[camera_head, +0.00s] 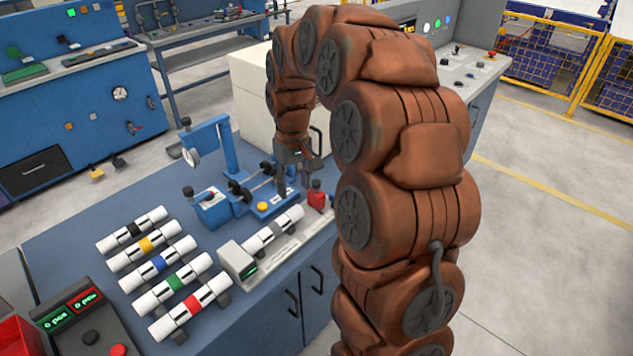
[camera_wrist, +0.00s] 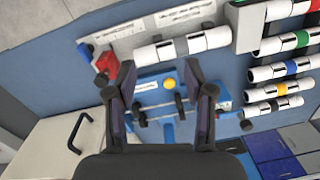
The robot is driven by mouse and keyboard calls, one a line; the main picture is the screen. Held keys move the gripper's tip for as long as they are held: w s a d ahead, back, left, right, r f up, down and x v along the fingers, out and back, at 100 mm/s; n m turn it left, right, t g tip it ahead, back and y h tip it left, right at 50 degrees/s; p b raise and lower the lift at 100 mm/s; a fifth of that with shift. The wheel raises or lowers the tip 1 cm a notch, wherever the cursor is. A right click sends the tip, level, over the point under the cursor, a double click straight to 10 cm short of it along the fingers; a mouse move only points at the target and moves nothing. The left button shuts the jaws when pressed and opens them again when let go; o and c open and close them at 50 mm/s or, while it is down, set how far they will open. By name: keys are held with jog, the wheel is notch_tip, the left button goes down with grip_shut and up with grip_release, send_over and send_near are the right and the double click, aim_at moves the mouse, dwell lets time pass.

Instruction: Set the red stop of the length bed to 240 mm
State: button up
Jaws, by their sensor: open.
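The length bed (camera_head: 290,245) is a pale rail along the front right edge of the blue bench; it also shows in the wrist view (camera_wrist: 128,44). Its red stop (camera_head: 317,197) has a dark knob and sits at the bed's far right end. In the wrist view the red stop (camera_wrist: 107,62) is at upper left, partly hidden by my left-hand finger. A white pipe with a grey band (camera_head: 272,231) lies along the bed. My gripper (camera_wrist: 164,72) is open and empty, pointing down above the blue fixture, beside the stop. The stop's reading cannot be made out.
A blue clamp fixture (camera_head: 262,193) with a yellow button stands just behind the bed. A grey display block (camera_head: 238,261) is at the bed's near end. Several banded pipes (camera_head: 160,261) lie on supports at left. A white cabinet (camera_head: 252,100) stands behind the bench.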

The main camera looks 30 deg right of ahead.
jog(key=m+p, duration=0.1)
send_over(317, 183)
notch_tip(317, 183, down, 4)
jog(key=shift+f, duration=0.1)
jog(key=shift+w+f+p, duration=0.1)
jog(key=shift+f+p, duration=1.5)
jog(key=shift+f, duration=2.3)
jog(key=shift+c, duration=0.4)
grip_shut()
